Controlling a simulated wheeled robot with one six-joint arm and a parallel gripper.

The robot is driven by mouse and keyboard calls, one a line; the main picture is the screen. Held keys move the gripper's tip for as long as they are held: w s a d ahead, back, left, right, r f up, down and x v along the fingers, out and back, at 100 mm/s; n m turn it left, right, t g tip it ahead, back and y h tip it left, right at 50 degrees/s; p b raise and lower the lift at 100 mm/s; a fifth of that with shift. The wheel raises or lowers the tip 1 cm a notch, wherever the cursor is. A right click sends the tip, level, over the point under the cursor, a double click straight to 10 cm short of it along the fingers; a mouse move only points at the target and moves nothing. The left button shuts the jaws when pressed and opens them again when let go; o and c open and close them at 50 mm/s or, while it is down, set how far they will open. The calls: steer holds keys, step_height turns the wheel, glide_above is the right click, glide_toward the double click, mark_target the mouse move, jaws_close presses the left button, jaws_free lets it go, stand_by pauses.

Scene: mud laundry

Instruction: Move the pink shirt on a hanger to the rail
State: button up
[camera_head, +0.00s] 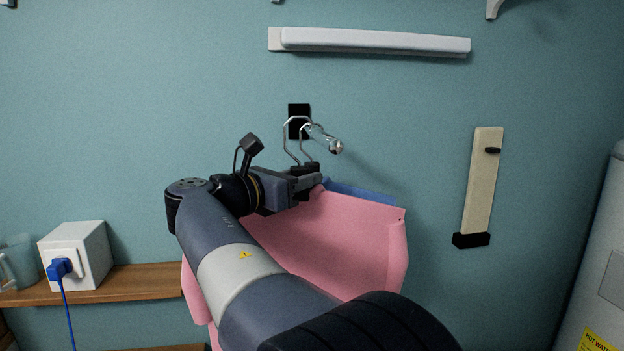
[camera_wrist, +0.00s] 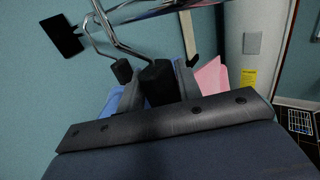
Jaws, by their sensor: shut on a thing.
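The pink shirt (camera_head: 335,235) hangs below my gripper (camera_head: 308,178), partly hidden behind my arm. In the wrist view, my gripper (camera_wrist: 158,88) is shut on the black collar of its hanger (camera_wrist: 156,72), and a bit of pink cloth (camera_wrist: 211,76) shows to the right. The rail (camera_head: 322,132) is a short chrome rod standing out from a black wall plate (camera_head: 298,110), with a ball end. The held hanger's hook (camera_head: 287,135) reaches up at the rail; I cannot tell whether it bears on it.
A blue garment (camera_head: 360,193) on a second hanger (camera_wrist: 122,70) is close behind the pink shirt, nearer the wall. A white wall bar (camera_head: 370,41) is above. A beige wall-mounted board (camera_head: 483,180) is to the right, and a wooden shelf (camera_head: 140,280) with a white box (camera_head: 75,255) is at left.

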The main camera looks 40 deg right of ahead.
steer(key=shift+w+a+r+p, duration=0.1)
steer(key=shift+w+a+p, duration=0.25)
steer(key=shift+a, duration=0.15)
steer(key=shift+w+a+r+p, duration=0.1)
steer(key=shift+w+a+p, duration=0.2)
steer(key=shift+a, duration=0.15)
steer(key=shift+w+a+f+p, duration=0.15)
steer(key=shift+w+a+p, duration=0.3)
steer(key=shift+a, duration=0.3)
